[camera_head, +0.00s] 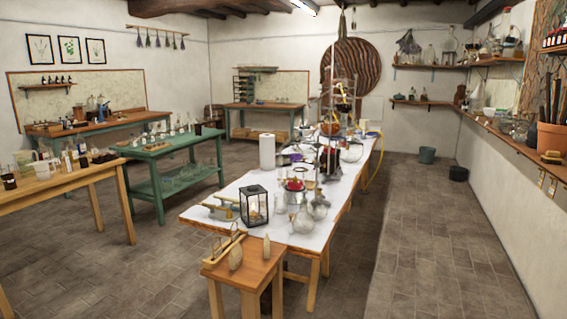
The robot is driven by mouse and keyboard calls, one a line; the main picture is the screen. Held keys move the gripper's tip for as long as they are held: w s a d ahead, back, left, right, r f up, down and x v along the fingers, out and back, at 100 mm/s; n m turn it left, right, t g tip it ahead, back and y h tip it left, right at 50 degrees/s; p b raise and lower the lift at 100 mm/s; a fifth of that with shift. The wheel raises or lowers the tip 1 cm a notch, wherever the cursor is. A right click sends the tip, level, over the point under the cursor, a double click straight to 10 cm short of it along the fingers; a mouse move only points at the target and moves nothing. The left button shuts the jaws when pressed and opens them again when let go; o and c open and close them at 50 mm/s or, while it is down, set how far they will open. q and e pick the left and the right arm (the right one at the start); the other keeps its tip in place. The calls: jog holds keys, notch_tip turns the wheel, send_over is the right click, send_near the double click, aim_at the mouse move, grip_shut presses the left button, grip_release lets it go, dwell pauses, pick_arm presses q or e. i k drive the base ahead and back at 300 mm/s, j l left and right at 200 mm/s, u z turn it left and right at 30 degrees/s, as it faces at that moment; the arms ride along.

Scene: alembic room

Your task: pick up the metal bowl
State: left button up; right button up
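I cannot make out a metal bowl for certain in the head view. The long white-topped table (222,192) in the middle is crowded with small glass and metal items, and many are too small to tell apart. Neither of my grippers is in view.
A small wooden table (258,272) abuts the near end of the long table. A green table (165,150) and a wooden table (50,188) stand at left. A glass lantern (254,205) stands on the long table. The tiled floor (430,250) at right is clear.

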aim_at(286, 161)
jog(key=i+l+z, duration=0.6)
jog(key=i, duration=0.15)
jog(key=i+l+z, duration=0.1)
jog(key=i+z, duration=0.55)
jog(key=i, duration=0.2)
jog(key=i+u, duration=0.1)
jog(key=i, duration=1.3)
jog(key=i+l+u, duration=0.1)
jog(key=i+u, duration=0.25)
jog(key=i+l+u, duration=0.15)
jog(key=u, duration=0.2)
jog(key=i+l+u, duration=0.35)
jog(key=j, duration=0.1)
